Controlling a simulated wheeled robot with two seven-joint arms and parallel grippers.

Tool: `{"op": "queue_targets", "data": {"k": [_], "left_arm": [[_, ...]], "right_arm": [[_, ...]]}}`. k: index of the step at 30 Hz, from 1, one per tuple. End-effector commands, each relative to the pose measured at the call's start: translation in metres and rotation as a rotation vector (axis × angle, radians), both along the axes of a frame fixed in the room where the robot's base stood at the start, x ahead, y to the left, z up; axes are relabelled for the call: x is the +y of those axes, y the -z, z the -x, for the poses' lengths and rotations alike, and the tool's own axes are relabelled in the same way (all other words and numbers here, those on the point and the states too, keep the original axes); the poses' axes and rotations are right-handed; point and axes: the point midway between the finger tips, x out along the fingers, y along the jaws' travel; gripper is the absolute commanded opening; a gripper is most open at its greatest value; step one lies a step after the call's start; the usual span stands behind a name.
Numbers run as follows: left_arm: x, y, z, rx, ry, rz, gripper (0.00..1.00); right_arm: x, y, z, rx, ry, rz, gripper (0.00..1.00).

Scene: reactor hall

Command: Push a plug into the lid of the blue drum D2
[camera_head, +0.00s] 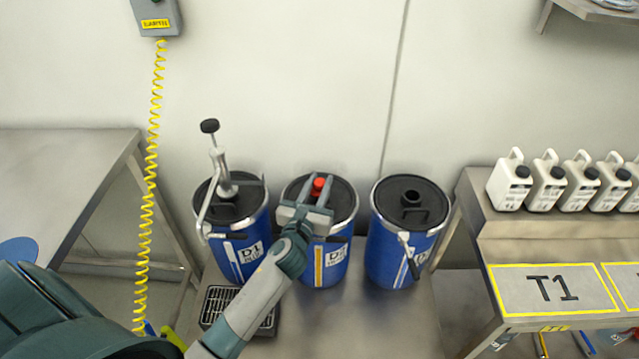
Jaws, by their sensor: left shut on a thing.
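The blue drum D2 (320,272) stands in the middle of three blue drums, and my arm partly covers its label. Its dark lid (342,192) is partly hidden by my gripper. My left gripper (318,183) reaches over this lid from the front, its two fingers pointing to the back. It is shut on a red plug (318,187), which shows between the fingers over the lid's middle. I cannot tell whether the plug touches the lid or sits in its opening. My right gripper is not in view.
Drum D-1 (236,262), with a hand pump (219,165) on its lid, stands close on the left. Another blue drum (385,250) with an open neck stands on the right. A black grated tray (222,306) lies in front. Table T1 (550,288) and white canisters (510,182) are at right.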

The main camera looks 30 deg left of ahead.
Motion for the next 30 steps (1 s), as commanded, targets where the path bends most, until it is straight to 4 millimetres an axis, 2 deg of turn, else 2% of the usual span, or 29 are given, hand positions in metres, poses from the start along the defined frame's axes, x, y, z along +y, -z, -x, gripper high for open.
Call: {"op": "queue_targets", "data": {"k": [28, 29, 30], "left_arm": [[-0.001, 0.014, 0.001, 0.008, 0.001, 0.001, 0.03], [-0.001, 0.014, 0.001, 0.008, 0.001, 0.001, 0.32], [-0.001, 0.014, 0.001, 0.008, 0.001, 0.001, 0.42]], "right_arm": [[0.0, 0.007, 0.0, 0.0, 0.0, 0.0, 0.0], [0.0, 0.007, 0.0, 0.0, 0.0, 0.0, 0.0], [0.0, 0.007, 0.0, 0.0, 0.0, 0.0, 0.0]]}}
